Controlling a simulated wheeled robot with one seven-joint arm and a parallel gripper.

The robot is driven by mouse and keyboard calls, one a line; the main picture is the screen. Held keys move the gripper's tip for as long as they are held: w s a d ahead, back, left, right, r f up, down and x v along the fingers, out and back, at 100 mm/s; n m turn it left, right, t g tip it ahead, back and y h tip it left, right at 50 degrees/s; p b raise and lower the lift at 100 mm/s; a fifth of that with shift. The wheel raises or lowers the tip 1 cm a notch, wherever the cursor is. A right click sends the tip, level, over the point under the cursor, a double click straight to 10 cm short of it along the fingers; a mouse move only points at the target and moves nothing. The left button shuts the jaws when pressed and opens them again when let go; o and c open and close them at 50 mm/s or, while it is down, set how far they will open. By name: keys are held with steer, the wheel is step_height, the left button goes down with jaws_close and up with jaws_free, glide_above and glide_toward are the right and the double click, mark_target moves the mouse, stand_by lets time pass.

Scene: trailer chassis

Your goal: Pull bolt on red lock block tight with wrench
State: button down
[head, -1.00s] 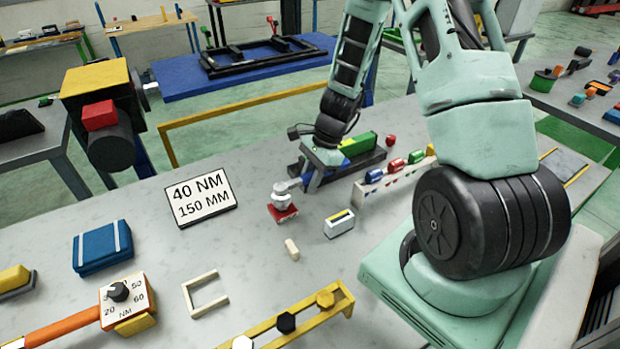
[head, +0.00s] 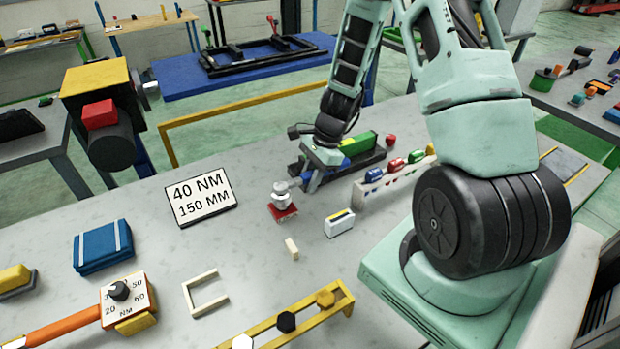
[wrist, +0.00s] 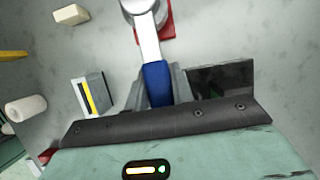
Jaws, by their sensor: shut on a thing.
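The red lock block (head: 283,212) stands on the grey bench near the middle, with a pale bolt (head: 281,192) on top. In the wrist view, part of the red block (wrist: 168,22) shows behind the wrench. My gripper (head: 313,182) is just right of the block, shut on the blue handle (wrist: 157,82) of the wrench. The wrench's silver shaft (wrist: 146,38) runs toward the bolt. Its head is at the bolt, at the top edge of the wrist view. I cannot tell how fully it sits around the bolt.
A sign (head: 202,197) reads 40 NM, 150 MM. A white box (head: 339,222) and a small pale block (head: 291,248) lie in front of the lock block. A rack of coloured pieces (head: 395,178) stands right. An orange-handled dial tool (head: 128,300) lies front left.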

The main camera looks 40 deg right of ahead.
steer(key=shift+f+b, duration=0.6)
steer(key=shift+f, duration=0.2)
stand_by(0.8)
steer(key=shift+s, duration=0.1)
stand_by(0.7)
steer(key=shift+s+a+m+t+b, duration=0.15)
steer(key=shift+s+m+t+b, duration=0.2)
steer(key=shift+m+b, duration=0.5)
steer(key=shift+s+m+b, duration=0.25)
steer(key=shift+b, duration=0.15)
steer(key=shift+s+a+m+b, duration=0.2)
steer(key=shift+s+m+b, duration=0.1)
steer(key=shift+b, duration=0.2)
steer(key=shift+w+d+r+p, duration=0.1)
steer(key=shift+w+p, duration=0.15)
steer(key=shift+p, duration=0.25)
steer(key=shift+r, duration=0.1)
